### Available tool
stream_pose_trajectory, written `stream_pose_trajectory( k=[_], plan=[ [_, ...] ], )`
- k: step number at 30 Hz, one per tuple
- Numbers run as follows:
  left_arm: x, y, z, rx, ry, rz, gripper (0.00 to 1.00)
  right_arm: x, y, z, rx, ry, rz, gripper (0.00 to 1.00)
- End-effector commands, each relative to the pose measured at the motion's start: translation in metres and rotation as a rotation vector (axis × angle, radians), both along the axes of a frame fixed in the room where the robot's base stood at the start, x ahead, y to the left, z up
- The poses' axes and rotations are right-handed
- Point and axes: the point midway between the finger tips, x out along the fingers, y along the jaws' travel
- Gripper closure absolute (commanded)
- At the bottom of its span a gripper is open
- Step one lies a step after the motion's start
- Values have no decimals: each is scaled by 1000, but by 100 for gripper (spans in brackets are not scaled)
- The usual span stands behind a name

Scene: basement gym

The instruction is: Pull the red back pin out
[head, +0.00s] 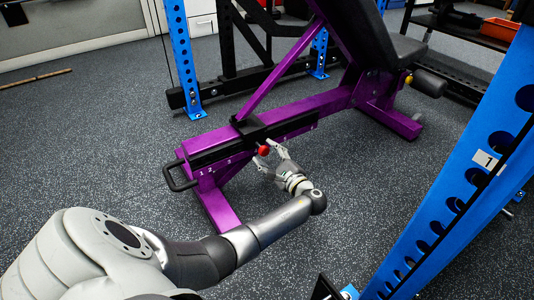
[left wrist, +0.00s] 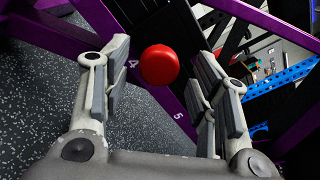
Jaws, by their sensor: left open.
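The red back pin (head: 263,150) is a round red knob on the side of the purple bench frame (head: 235,146), by the black sliding bracket. In the left wrist view the red knob (left wrist: 159,65) faces the camera, between and just beyond the fingertips. My left gripper (head: 268,157) is at the bench's near side, close to the pin. It is open, with one finger on each side of the knob (left wrist: 160,85) and a visible gap to both. The pin's shaft is hidden behind the knob. My right gripper is not in view.
A blue upright (head: 455,190) with holes stands at the right. Another blue post (head: 183,60) stands behind the bench. The bench's black handle (head: 180,178) sticks out at its left end. The speckled floor (head: 90,130) at left is mostly clear.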

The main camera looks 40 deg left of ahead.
Motion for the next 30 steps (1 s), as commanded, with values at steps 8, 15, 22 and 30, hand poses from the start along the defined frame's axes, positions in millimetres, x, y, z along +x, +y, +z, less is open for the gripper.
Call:
stream_pose_trajectory(
  k=[8, 15, 22, 30],
  plan=[
    [-16, -58, -1, -5, -1, -4, 46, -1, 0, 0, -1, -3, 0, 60],
    [-27, -95, -1, -3, 1, -3, 46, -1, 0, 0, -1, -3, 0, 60],
    [-30, -105, 0, -1, 0, -1, 46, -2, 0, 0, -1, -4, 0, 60],
    [-30, -105, 0, -1, 0, -1, 46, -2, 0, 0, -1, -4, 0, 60]
  ],
)
